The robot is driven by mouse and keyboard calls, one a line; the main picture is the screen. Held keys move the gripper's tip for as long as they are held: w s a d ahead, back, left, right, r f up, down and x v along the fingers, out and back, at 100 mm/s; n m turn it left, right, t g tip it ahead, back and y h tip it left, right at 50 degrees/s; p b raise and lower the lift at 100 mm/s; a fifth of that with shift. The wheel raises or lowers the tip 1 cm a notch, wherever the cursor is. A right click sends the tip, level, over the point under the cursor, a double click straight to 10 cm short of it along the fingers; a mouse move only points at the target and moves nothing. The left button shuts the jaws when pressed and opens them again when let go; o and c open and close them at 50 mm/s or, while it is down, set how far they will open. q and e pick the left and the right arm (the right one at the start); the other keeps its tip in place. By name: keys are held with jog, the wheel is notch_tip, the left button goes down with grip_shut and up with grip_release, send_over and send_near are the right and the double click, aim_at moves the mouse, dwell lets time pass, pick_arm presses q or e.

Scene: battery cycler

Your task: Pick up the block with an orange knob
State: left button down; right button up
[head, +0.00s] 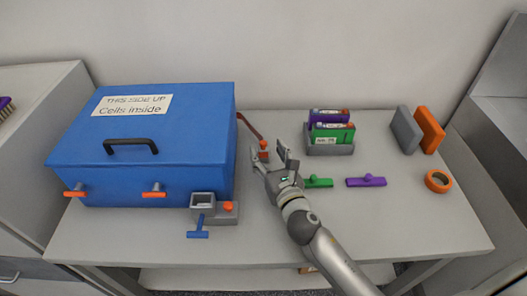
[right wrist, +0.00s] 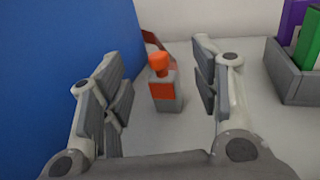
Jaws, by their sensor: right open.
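The small grey block with an orange face and an orange knob (head: 264,151) stands upright on the table beside the blue box. In the right wrist view the block (right wrist: 166,92) stands between my two spread fingers, farther out than my palm, with a gap on both sides. My right gripper (head: 269,162) is open and empty, low over the table at the block's near side. It frames the block in the right wrist view (right wrist: 160,88). My left gripper is not in view.
The blue box (head: 190,130) stands close on the left. A grey fixture with an orange button (head: 228,209) sits in front. A grey holder (head: 330,150) with purple and green packs is right. Green (head: 318,182) and purple (head: 366,181) handled pieces lie right of my gripper. A brown strap lies behind the block.

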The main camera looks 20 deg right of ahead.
jog(key=w, duration=0.2)
jog(key=shift+w+a, duration=0.1)
jog(key=shift+w, duration=0.3)
jog(key=c, duration=1.1)
jog(key=shift+c, duration=0.2)
